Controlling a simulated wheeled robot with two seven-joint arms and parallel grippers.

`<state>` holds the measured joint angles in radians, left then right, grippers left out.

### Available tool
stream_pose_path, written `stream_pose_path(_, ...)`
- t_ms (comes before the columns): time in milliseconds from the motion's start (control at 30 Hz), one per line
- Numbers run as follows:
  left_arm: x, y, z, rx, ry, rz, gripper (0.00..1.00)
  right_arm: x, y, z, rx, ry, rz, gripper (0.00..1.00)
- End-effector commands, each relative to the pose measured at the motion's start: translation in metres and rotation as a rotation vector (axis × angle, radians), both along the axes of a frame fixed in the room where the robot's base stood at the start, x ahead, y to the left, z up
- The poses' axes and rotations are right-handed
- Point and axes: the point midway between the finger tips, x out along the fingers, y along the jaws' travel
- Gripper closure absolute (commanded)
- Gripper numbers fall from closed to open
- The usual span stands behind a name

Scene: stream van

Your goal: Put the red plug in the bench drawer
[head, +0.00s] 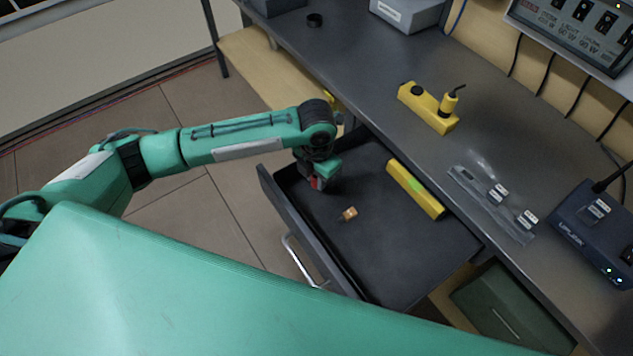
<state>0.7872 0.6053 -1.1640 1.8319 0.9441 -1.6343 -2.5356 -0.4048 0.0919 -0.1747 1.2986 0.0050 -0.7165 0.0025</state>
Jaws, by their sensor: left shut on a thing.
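The bench drawer (375,262) is pulled open below the bench top. My left gripper (316,177) is over the far left corner of the drawer, pointing down. It is shut on the red plug (317,184), of which only a small red part shows below the gripper. The gripper hides the rest of the plug, and I cannot tell whether the plug touches the drawer floor. My right gripper is not in view.
In the drawer lie a yellow spirit level (415,189) along the right side and a small orange-brown item (349,213). A yellow power block (429,107), a clear strip (480,195) and a dark blue box (597,230) are on the bench (375,70). The drawer's near part is clear.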

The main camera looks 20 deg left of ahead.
Motion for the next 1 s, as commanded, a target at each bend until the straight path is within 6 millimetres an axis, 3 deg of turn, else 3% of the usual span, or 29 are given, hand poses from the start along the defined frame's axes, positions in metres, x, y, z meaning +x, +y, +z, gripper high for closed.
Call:
stream_pose_path(167, -0.001, 0.000, -0.027, 0.000, 0.003, 0.000, 1.00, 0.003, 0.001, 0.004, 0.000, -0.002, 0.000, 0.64)
stream_pose_path(533, -0.001, 0.000, -0.031, 0.000, 0.001, -0.001, 1.00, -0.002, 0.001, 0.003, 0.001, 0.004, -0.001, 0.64)
stream_pose_path(567, -0.001, 0.000, -0.031, 0.000, 0.001, -0.001, 0.74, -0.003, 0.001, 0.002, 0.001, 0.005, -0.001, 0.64)
stream_pose_path(667, -0.001, 0.000, -0.030, 0.000, 0.001, -0.001, 0.56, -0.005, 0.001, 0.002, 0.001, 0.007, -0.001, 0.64)
stream_pose_path(1000, 0.000, 0.000, -0.027, -0.001, 0.000, -0.001, 0.56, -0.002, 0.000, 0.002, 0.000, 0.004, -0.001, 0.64)
